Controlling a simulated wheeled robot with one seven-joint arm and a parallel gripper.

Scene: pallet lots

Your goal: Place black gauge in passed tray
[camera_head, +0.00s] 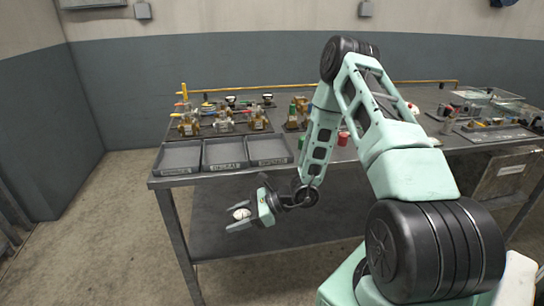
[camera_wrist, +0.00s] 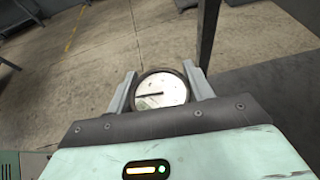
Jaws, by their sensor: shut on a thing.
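My gripper (camera_head: 238,219) is shut on a round gauge (camera_head: 241,213) with a white face and a dark rim, in front of the table and below the level of its top. In the wrist view the gauge (camera_wrist: 161,90) sits between the two fingers, its needle pointing left. Three grey trays stand side by side at the table's front left edge: a left tray (camera_head: 178,158), a middle tray (camera_head: 225,154) and a right tray (camera_head: 268,150). All three look empty. Their front labels are too small to read surely, so I cannot tell which is the passed tray.
Several brass valve fittings (camera_head: 188,124) with coloured handles stand behind the trays. Red and green items (camera_head: 343,138) are near the table middle. More parts and clear bins (camera_head: 490,97) are at the right. The table's front edge (camera_head: 200,176) lies between my gripper and the trays.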

